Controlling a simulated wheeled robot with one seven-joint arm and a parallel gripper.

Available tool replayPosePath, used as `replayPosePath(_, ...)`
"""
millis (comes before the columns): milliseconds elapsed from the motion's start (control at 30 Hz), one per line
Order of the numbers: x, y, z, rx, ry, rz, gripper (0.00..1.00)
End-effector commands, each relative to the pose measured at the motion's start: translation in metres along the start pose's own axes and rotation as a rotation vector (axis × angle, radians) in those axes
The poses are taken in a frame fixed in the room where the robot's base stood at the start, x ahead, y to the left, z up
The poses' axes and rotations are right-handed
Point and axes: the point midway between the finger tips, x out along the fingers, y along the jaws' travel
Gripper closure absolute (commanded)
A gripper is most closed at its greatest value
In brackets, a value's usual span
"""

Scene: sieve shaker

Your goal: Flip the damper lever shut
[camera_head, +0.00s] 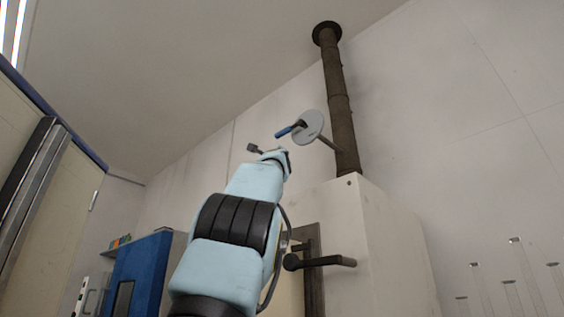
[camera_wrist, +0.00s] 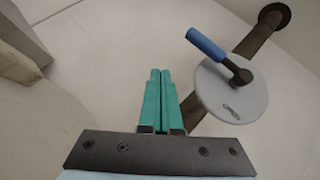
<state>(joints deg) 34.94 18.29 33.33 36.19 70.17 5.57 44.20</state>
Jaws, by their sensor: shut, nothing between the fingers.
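The damper lever (camera_head: 290,130) has a blue grip and a dark hub on a round grey plate (camera_head: 312,126). The plate stands off a brown vertical pipe (camera_head: 339,100) on a short stub. In the wrist view the lever (camera_wrist: 207,45) slants from its hub on the plate (camera_wrist: 228,102) up to the left, its grip end reaching past the plate's edge. My gripper (camera_wrist: 160,73) shows green fingers, shut and empty, to the left of the plate and below the blue grip, apart from both.
Below the pipe is a white cabinet (camera_head: 385,240) with a black door handle (camera_head: 320,262). A blue cabinet (camera_head: 140,275) stands at the lower left. Several rods (camera_head: 515,262) show on the right wall. Open air surrounds the lever's grip.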

Motion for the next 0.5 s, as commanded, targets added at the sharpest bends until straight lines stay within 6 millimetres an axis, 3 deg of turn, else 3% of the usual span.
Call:
replayPosePath(33, -0.010, 0.009, -0.002, 0.000, 0.000, 0.000, 1.00)
replayPosePath(200, -0.025, 0.017, 0.001, 0.000, 0.000, 0.000, 1.00)
replayPosePath(500, -0.033, 0.022, 0.004, 0.001, 0.000, 0.000, 1.00)
